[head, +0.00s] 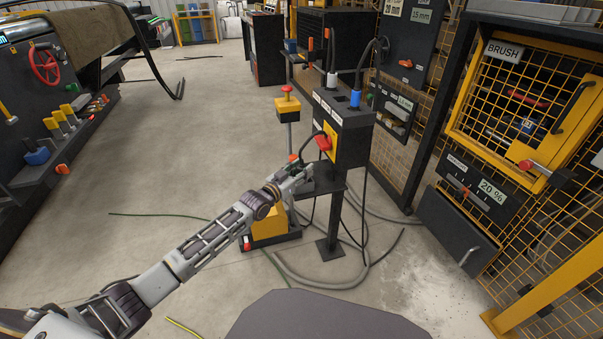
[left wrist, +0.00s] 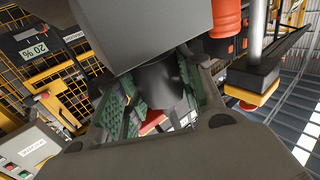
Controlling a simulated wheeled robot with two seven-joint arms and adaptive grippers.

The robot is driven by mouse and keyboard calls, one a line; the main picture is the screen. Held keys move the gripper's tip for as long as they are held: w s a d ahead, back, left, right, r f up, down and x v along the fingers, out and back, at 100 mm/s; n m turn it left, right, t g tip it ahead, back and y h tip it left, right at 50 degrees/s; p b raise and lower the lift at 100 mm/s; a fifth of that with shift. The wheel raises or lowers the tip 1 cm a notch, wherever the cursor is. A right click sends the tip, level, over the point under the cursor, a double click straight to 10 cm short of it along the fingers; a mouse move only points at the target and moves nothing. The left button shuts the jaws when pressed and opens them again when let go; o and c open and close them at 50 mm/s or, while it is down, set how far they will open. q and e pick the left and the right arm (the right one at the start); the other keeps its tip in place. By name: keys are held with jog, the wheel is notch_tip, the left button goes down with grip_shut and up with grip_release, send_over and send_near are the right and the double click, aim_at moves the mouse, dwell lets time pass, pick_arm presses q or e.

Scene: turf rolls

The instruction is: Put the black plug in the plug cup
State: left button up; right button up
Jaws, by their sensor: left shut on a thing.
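My left gripper (head: 300,176) reaches in from the left, beside the dark post-mounted box (head: 350,140) and in front of its stand. In the left wrist view its green-padded fingers (left wrist: 155,105) are shut on a dark cylindrical thing, which looks like the black plug (left wrist: 158,82). In the head view the fingers mostly hide the plug, and a thin black cable arches between the gripper and the box. I cannot single out the plug cup with certainty. An orange-red cylinder (left wrist: 228,18) shows near the fingers in the left wrist view. My right gripper is not in view.
The box carries a red handle (head: 323,143) on a yellow plate, and a blue plug (head: 356,98) and a pale plug (head: 332,80) on top. A yellow post with a red button (head: 287,92) stands behind my gripper. Grey hoses (head: 330,284) lie on the floor.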

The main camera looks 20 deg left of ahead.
pick_arm(q)
jog(key=shift+f, duration=0.2)
dwell(0.3)
jog(key=o, duration=1.1)
jog(key=shift+r, duration=0.15)
jog(key=shift+p+v, duration=0.85)
jog(key=shift+v, duration=1.25)
jog(key=p+v, duration=0.2)
jog(key=v, duration=0.6)
jog(key=shift+p, duration=0.3)
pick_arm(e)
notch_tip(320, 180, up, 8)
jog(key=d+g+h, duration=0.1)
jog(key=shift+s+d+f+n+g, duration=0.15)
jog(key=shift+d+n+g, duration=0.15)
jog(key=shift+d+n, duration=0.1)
pick_arm(q)
jog(key=shift+w, duration=0.1)
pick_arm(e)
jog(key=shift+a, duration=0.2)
